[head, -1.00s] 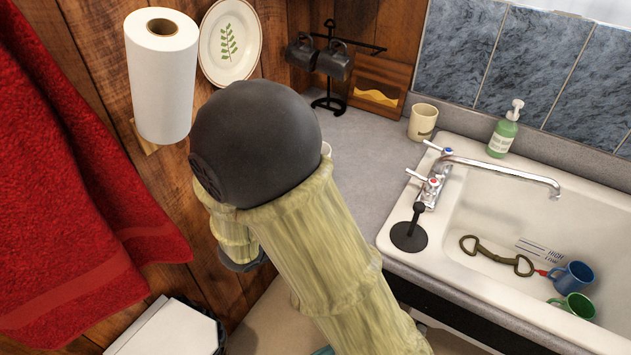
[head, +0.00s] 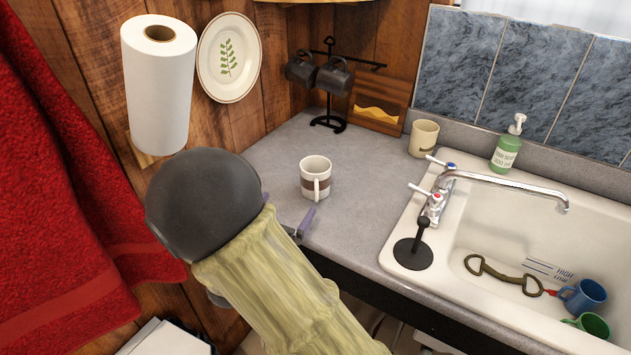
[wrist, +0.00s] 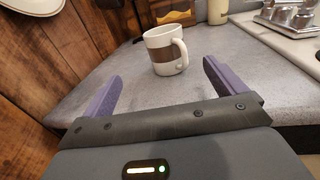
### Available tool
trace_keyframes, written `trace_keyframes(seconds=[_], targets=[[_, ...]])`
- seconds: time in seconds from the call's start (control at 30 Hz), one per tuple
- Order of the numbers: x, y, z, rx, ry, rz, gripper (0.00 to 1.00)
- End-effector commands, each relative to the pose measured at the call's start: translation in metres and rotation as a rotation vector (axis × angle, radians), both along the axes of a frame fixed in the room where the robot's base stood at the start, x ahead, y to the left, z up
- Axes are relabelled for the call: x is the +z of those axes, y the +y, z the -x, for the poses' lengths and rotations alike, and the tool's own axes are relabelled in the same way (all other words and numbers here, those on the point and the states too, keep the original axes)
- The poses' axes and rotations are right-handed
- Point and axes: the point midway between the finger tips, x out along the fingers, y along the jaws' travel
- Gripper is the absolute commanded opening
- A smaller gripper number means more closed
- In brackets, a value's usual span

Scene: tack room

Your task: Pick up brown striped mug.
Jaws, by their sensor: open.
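The brown striped mug (head: 315,170) is white with a brown band and stands upright on the grey counter. Its handle faces the front in the head view. In the wrist view the mug (wrist: 163,54) is ahead of my gripper (wrist: 158,82), a little beyond the fingertips, with its handle on the right. My gripper's purple fingers are spread wide and empty. In the head view my gripper (head: 287,208) is low at the counter's front edge, just in front of the mug, partly hidden by my arm.
A cream mug (head: 423,138) stands behind, near the sink (head: 470,225). A black rack (head: 328,118) holds dark mugs at the back corner. A paper towel roll (head: 158,90) and a plate (head: 229,58) are on the wooden wall at left. The counter around the striped mug is clear.

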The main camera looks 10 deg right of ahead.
Motion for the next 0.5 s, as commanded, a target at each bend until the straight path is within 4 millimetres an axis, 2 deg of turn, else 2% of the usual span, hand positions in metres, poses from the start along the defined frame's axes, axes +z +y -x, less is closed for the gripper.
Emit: trace_keyframes(seconds=[0.3,0.5], targets=[[0.001,-0.035,-0.046,-0.003,0.001,0.002,0.96],[0.000,-0.046,-0.061,-0.001,0.001,0.000,0.96]])
